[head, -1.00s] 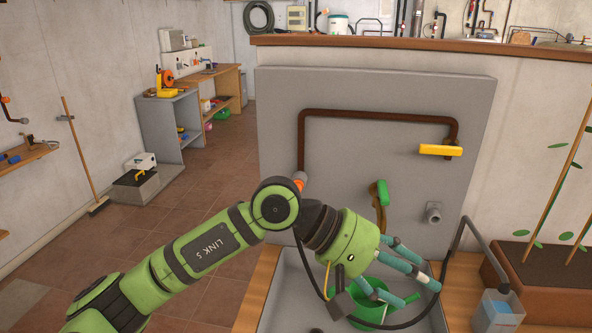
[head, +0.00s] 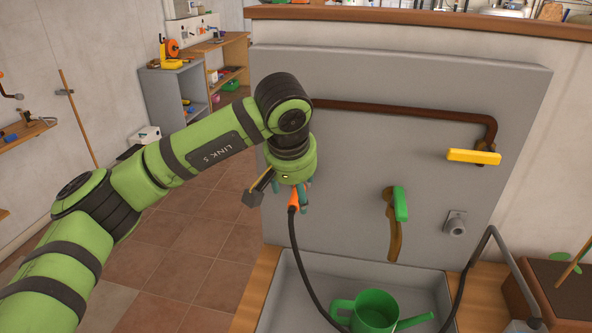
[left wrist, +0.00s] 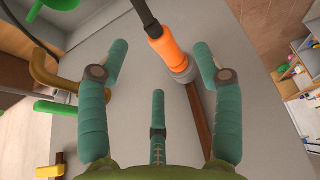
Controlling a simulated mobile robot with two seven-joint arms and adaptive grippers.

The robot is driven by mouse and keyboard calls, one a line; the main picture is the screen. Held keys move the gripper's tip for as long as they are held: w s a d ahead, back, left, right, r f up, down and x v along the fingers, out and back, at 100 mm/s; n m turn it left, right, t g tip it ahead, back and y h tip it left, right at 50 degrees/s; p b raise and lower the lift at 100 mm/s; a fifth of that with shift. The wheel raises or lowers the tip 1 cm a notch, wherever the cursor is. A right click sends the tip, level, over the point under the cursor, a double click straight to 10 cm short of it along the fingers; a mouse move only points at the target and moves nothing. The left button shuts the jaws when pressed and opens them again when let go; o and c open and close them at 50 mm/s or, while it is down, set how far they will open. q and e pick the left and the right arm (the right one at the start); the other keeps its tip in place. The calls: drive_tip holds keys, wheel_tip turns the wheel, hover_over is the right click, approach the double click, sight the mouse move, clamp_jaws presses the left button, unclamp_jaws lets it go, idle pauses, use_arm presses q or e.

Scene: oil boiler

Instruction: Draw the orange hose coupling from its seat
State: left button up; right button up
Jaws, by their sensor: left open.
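The orange hose coupling (head: 294,197) is at the left part of the grey panel, with a black hose hanging from it. In the left wrist view the coupling (left wrist: 166,50) meets a grey collar (left wrist: 183,72) at the end of the brown pipe (left wrist: 199,118). My left gripper (head: 300,205) is open and empty, with its fingers pointing at the panel by the coupling. In the left wrist view the coupling lies between the spread teal fingers, closer to the right one. In the head view my gripper hides the collar. My right gripper is not in view.
Below, a green watering can (head: 375,310) stands in the grey basin (head: 425,285). The black hose (head: 310,285) loops down past it.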

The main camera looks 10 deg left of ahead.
sight(297, 202)
use_arm(q)
drive_tip(key=x, duration=0.3)
drive_tip(key=shift+w+r+p, duration=0.1)
drive_tip(key=shift+w+p, duration=0.15)
drive_tip(key=shift+p, duration=0.15)
drive_tip(key=shift+w+f, duration=0.15)
drive_tip(key=shift+f, duration=0.35)
drive_tip(key=shift+w, duration=0.1)
drive_tip(key=c, duration=1.3)
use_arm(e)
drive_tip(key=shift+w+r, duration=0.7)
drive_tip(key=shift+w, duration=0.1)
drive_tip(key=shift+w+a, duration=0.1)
use_arm(q)
drive_tip(key=shift+s, duration=0.75)
drive_tip(key=shift+s+b, duration=0.85)
drive_tip(key=shift+s, duration=1.05)
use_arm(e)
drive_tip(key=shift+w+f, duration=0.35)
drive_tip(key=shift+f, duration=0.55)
